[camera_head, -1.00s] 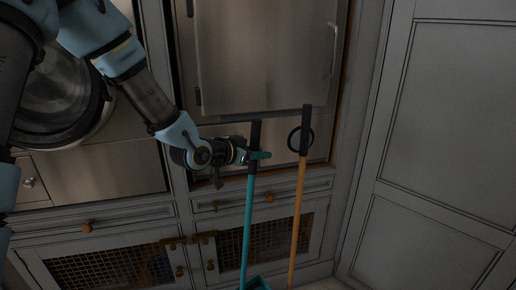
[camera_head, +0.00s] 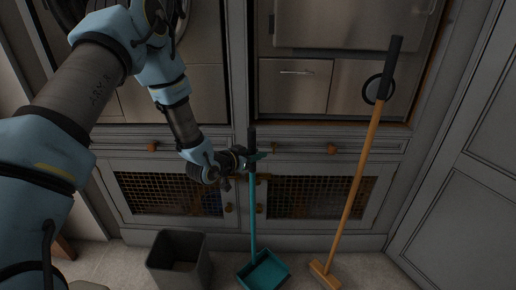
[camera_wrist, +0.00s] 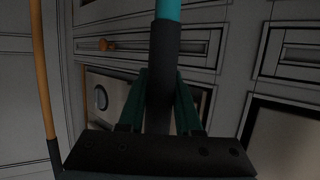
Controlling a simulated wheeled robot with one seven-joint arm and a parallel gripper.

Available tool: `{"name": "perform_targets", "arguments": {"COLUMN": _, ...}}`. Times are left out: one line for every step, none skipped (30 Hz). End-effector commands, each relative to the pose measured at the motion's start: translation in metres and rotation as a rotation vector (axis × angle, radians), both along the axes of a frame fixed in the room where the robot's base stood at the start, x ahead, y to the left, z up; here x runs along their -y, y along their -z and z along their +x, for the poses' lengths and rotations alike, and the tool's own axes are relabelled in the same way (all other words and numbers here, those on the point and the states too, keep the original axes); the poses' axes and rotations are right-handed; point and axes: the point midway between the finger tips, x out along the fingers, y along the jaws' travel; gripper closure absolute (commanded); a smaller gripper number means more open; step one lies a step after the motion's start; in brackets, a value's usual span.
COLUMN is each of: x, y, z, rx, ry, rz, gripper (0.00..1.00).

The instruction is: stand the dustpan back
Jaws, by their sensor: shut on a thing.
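The dustpan has a teal pan (camera_head: 264,272) at the foot of a long upright teal handle (camera_head: 253,215) with a black grip on top. My gripper (camera_head: 254,158) is shut on the handle near its upper end. The pan is low, close to the floor; I cannot tell whether it touches. In the wrist view the black grip (camera_wrist: 164,60) runs between my two green fingers, with the teal shaft beyond it.
A broom with an orange stick (camera_head: 357,180) and black grip leans at the right, its wooden head (camera_head: 325,274) on the floor. A dark square bin (camera_head: 178,262) stands left of the dustpan. Cabinets with mesh doors (camera_head: 315,197) stand behind.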

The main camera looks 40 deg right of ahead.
Motion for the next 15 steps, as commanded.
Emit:
{"name": "perform_targets", "arguments": {"x": 0.001, "y": 0.001, "z": 0.0, "rx": 0.001, "ry": 0.0, "rz": -0.003, "gripper": 1.0}}
{"name": "perform_targets", "arguments": {"x": 0.001, "y": 0.002, "z": 0.0, "rx": 0.001, "ry": 0.0, "rz": -0.003, "gripper": 1.0}}
{"name": "perform_targets", "arguments": {"x": 0.001, "y": 0.004, "z": 0.0, "rx": 0.001, "ry": 0.0, "rz": -0.003, "gripper": 1.0}}
{"name": "perform_targets", "arguments": {"x": 0.0, "y": 0.005, "z": 0.0, "rx": 0.0, "ry": 0.0, "rz": -0.003, "gripper": 1.0}}
{"name": "perform_targets", "arguments": {"x": 0.001, "y": 0.007, "z": 0.0, "rx": 0.0, "ry": 0.0, "rz": -0.002, "gripper": 1.0}}
{"name": "perform_targets", "arguments": {"x": 0.0, "y": 0.01, "z": 0.0, "rx": 0.0, "ry": 0.0, "rz": -0.002, "gripper": 1.0}}
{"name": "perform_targets", "arguments": {"x": 0.0, "y": 0.012, "z": 0.0, "rx": 0.0, "ry": 0.0, "rz": -0.002, "gripper": 1.0}}
{"name": "perform_targets", "arguments": {"x": 0.0, "y": 0.015, "z": 0.0, "rx": 0.0, "ry": 0.0, "rz": -0.002, "gripper": 1.0}}
{"name": "perform_targets", "arguments": {"x": 0.0, "y": 0.018, "z": 0.0, "rx": 0.0, "ry": 0.0, "rz": -0.002, "gripper": 1.0}}
{"name": "perform_targets", "arguments": {"x": 0.0, "y": 0.021, "z": 0.0, "rx": -0.001, "ry": 0.001, "rz": -0.001, "gripper": 1.0}}
{"name": "perform_targets", "arguments": {"x": 0.0, "y": 0.024, "z": 0.0, "rx": -0.001, "ry": 0.0, "rz": -0.001, "gripper": 1.0}}
{"name": "perform_targets", "arguments": {"x": 0.0, "y": 0.028, "z": 0.0, "rx": 0.0, "ry": 0.001, "rz": -0.001, "gripper": 1.0}}
{"name": "perform_targets", "arguments": {"x": 0.0, "y": 0.031, "z": 0.0, "rx": 0.0, "ry": 0.001, "rz": -0.001, "gripper": 1.0}}
{"name": "perform_targets", "arguments": {"x": 0.0, "y": 0.034, "z": 0.0, "rx": 0.0, "ry": 0.001, "rz": -0.001, "gripper": 1.0}}
{"name": "perform_targets", "arguments": {"x": 0.0, "y": 0.038, "z": 0.0, "rx": 0.0, "ry": 0.001, "rz": -0.001, "gripper": 1.0}}
